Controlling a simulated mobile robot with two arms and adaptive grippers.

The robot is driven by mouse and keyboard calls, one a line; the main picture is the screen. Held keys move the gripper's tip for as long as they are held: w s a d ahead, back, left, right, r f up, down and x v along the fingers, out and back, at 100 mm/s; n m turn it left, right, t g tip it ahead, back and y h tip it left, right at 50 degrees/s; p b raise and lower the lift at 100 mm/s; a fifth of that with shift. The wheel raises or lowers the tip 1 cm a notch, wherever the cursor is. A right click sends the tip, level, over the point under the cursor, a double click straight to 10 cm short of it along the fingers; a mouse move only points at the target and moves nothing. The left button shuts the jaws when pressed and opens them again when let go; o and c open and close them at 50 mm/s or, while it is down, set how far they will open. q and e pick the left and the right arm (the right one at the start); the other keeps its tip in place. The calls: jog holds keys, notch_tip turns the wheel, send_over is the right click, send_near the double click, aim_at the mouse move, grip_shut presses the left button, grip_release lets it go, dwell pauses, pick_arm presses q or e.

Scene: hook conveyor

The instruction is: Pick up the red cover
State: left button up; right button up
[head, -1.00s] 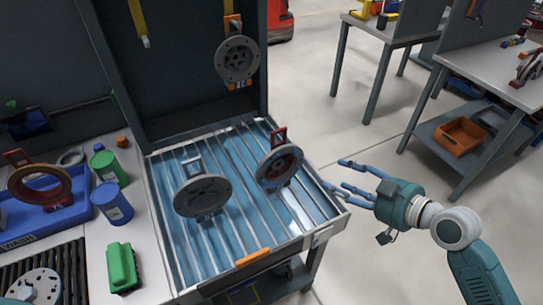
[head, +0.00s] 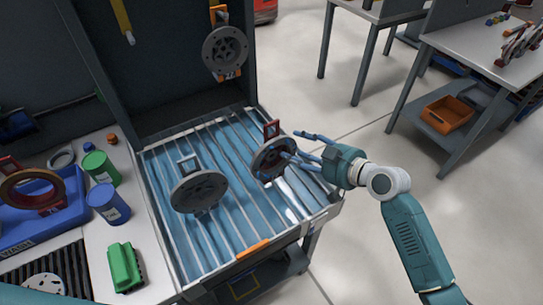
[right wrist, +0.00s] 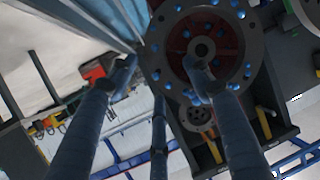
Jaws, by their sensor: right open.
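A dark round cover with a red inner face and a red bracket (head: 268,163) sits on the slatted blue rack, right of centre. In the right wrist view its flange (right wrist: 236,72) shows blue drops or spots. My right gripper (head: 299,146) is open at the cover's right side, fingers pointing at it. In the right wrist view one finger overlaps the disc and another lies left of it. Contact cannot be told. A dark red ring with a red bracket (head: 12,192) is on the blue WASH tray at left. My left gripper is not in view.
A grey cover (head: 199,192) lies left on the rack (head: 240,212), and another grey disc (head: 225,50) hangs behind it. Green (head: 101,167) and blue (head: 108,203) containers and a green block (head: 125,267) stand on the left bench. Open floor is at right.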

jog(key=shift+w+a+f, duration=0.3)
jog(key=shift+w+a, duration=0.1)
jog(key=c, duration=1.2)
jog(key=shift+r, duration=0.2)
jog(key=shift+c, duration=0.3)
jog(key=shift+r, duration=0.1)
